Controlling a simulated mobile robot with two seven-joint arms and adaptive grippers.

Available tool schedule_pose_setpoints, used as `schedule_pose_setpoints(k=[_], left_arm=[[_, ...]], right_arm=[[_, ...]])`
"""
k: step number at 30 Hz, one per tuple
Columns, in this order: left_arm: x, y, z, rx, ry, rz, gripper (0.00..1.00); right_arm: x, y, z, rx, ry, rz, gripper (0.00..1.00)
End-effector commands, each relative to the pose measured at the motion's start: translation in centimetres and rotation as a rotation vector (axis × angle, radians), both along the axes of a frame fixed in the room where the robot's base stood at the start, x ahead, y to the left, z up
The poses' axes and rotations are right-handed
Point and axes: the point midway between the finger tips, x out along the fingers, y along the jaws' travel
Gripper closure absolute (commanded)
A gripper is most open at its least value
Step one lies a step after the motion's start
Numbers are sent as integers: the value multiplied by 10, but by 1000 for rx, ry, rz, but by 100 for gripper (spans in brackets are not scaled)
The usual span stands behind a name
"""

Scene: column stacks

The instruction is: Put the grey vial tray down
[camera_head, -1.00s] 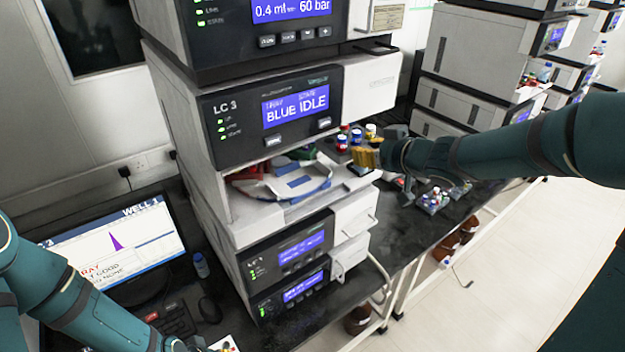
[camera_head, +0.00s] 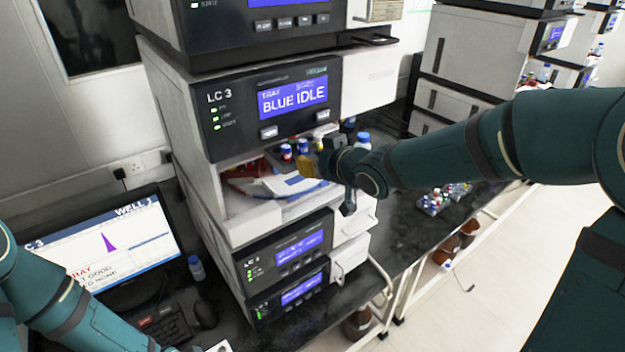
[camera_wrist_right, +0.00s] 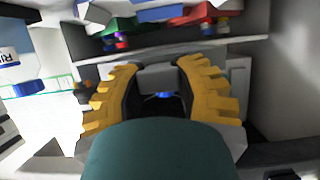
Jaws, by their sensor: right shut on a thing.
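My right gripper (camera_head: 312,167), with yellow fingers, is at the front opening of the LC 3 unit (camera_head: 270,113). In the right wrist view the fingers (camera_wrist_right: 157,95) are shut on a grey piece (camera_wrist_right: 157,77), which I take to be the grey vial tray. Most of the tray is hidden in the head view. Capped vials (camera_head: 287,151) in red, white and blue stand just beyond the fingers, seemingly on it. Of my left arm, only links show at the lower left; its gripper is out of frame.
The open bay holds a red tray (camera_head: 247,168) and a white-and-blue item (camera_head: 296,184). Red (camera_wrist_right: 203,14) and green (camera_wrist_right: 133,24) trays show in the wrist view. More vials (camera_head: 438,200) are on the dark bench at right.

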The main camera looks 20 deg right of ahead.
Motion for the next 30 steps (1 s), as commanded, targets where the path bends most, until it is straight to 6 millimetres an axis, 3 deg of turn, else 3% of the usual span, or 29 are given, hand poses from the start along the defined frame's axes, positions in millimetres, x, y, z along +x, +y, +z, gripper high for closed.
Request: schedule_pose_setpoints(k=[12, 30], left_arm=[[0, 0, -3, 1, -1, 0, 100], [1, -1, -13, 2, -1, 1, 100]], right_arm=[[0, 4, -41, -1, 0, 1, 100], [1, 3, -49, -1, -2, -1, 100]])
